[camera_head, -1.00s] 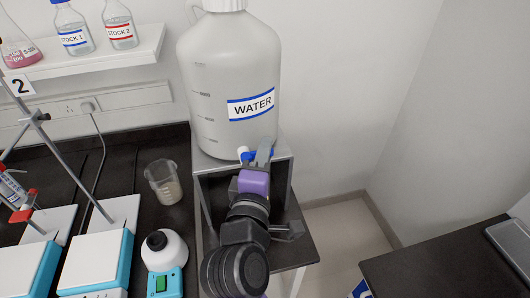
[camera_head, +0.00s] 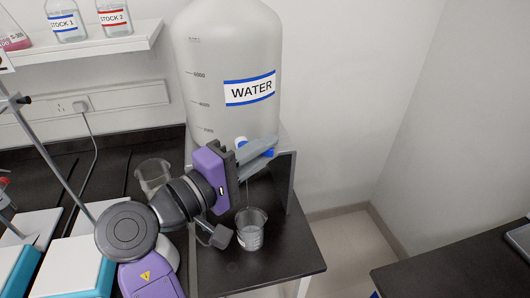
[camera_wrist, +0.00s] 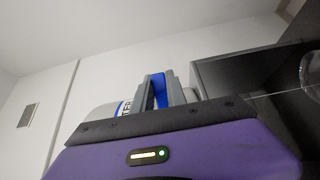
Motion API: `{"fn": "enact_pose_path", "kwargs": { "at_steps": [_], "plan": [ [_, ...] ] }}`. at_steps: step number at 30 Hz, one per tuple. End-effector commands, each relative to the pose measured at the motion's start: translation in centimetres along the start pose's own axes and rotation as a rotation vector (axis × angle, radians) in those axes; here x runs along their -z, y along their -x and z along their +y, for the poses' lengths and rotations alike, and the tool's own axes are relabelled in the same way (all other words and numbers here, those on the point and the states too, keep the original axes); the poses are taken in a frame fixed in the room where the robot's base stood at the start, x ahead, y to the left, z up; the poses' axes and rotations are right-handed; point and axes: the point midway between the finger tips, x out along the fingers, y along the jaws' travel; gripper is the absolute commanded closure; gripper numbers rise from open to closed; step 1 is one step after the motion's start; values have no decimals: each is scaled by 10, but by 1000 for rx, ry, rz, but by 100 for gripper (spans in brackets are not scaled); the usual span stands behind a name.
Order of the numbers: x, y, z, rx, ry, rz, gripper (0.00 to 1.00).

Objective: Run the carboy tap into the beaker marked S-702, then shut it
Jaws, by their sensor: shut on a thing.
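The white carboy (camera_head: 228,62), labelled WATER, stands on a raised stand. My gripper (camera_head: 262,150) is at the tap low on its front, shut on the blue tap handle (camera_wrist: 160,90), which shows between the fingers in the wrist view. In the head view the fingers hide most of the tap. A glass beaker (camera_head: 251,232) stands upright below the tap on the dark bench. A thin pale line runs from the tap down toward it and looks like a stream. The beaker seems to hold some clear liquid; its marking is too small to read.
Another glass beaker (camera_head: 154,176) stands to the left, partly behind my arm. White-topped blue devices (camera_head: 75,250) and metal stands are further left. A shelf (camera_head: 90,50) with stock bottles is above. The bench's right edge is close to the beaker, with floor beyond.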

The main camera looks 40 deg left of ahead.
Motion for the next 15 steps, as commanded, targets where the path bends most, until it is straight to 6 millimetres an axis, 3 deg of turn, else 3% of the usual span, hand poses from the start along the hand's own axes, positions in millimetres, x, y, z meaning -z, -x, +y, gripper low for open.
{"fn": "enact_pose_path", "kwargs": {
  "at_steps": [15],
  "plan": [
    [-2,2,-1,2,2,-67,100]
  ]
}}
